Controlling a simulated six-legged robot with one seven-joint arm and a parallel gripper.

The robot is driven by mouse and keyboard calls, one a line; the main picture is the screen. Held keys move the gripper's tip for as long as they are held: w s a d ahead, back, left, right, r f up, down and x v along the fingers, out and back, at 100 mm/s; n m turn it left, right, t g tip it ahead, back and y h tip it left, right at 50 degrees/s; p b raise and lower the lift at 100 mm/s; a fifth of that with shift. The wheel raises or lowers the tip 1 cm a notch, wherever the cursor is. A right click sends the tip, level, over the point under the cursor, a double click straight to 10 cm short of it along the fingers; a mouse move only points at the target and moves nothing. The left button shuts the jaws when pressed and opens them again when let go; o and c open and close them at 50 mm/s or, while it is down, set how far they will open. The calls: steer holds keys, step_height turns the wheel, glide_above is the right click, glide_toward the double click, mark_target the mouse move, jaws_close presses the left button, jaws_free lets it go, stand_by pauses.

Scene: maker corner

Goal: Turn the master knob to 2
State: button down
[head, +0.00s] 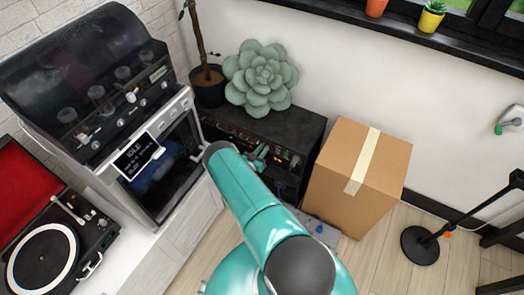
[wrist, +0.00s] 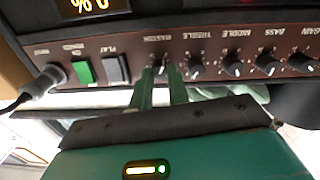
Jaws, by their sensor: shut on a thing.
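The black amplifier (head: 272,122) stands against the wall, and its front panel (wrist: 205,50) shows upside down in the wrist view. The master knob (wrist: 161,69) is a small black knob with a pale pointer mark, under the label MASTER. My gripper (wrist: 161,78) has its two green fingers shut on this knob, one on each side. In the head view my gripper (head: 258,158) is at the amplifier's front, and the knob is hidden there. The knob's number scale is too small to read.
Treble (wrist: 196,72), middle (wrist: 232,67) and bass (wrist: 267,65) knobs sit in a row right of the master knob. A green switch (wrist: 84,72), a grey switch (wrist: 116,69) and a plugged cable (wrist: 42,84) are left. A cardboard box (head: 352,185) stands beside the amplifier.

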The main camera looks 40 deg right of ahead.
steer(key=m, duration=0.5)
steer(key=shift+s+m, duration=0.1)
steer(key=shift+m, duration=0.2)
steer(key=m, duration=0.5)
steer(key=shift+m+y, duration=0.3)
steer(key=shift+m, duration=0.1)
steer(key=c, duration=1.3)
jaws_free()
steer(key=shift+c, duration=0.2)
steer(key=v, duration=1.3)
steer(key=shift+s+a, duration=0.15)
steer(key=shift+a, duration=0.25)
steer(key=shift+f, duration=0.1)
